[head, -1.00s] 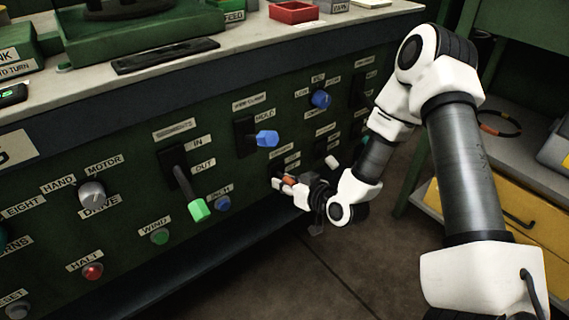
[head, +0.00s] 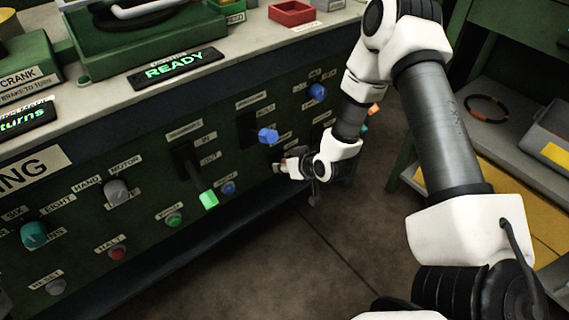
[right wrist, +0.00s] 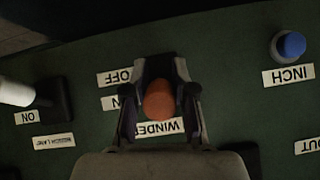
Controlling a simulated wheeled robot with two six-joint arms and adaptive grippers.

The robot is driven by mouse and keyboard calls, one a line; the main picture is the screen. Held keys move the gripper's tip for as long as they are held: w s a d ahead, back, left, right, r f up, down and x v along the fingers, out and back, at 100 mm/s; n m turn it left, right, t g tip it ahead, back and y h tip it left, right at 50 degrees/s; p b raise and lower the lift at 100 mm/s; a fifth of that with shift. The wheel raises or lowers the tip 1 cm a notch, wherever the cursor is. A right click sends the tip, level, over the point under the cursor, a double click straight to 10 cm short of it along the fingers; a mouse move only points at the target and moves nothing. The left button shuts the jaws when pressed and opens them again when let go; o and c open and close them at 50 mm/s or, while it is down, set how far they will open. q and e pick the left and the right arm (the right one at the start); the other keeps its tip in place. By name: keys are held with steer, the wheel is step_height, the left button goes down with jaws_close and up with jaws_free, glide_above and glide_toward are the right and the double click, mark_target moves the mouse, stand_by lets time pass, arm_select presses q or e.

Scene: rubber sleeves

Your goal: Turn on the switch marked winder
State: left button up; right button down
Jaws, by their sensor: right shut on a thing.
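The winder switch has an orange tip (right wrist: 159,100) and shows in the right wrist view beside the upside-down WINDER label (right wrist: 160,127). My right gripper (right wrist: 160,84) is shut on this switch, with one finger on each side of the tip. An OFF label (right wrist: 120,77) sits beside the fingers, and another label (right wrist: 110,102) is partly covered. The lever's base is hidden by the gripper. In the head view my right gripper (head: 281,164) is at the green panel, low and right of the blue-tipped lever. My left gripper is out of view.
A green-tipped lever (head: 208,199), a blue-tipped lever (head: 268,135) and a blue INCH button (right wrist: 289,46) are near. A white-tipped lever (right wrist: 15,92) stands at the wrist view's left. A display (head: 176,68) reads READY. The floor (head: 300,270) below is clear.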

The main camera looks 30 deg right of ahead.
steer(key=c, duration=0.9)
jaws_free()
steer(key=v, duration=1.2)
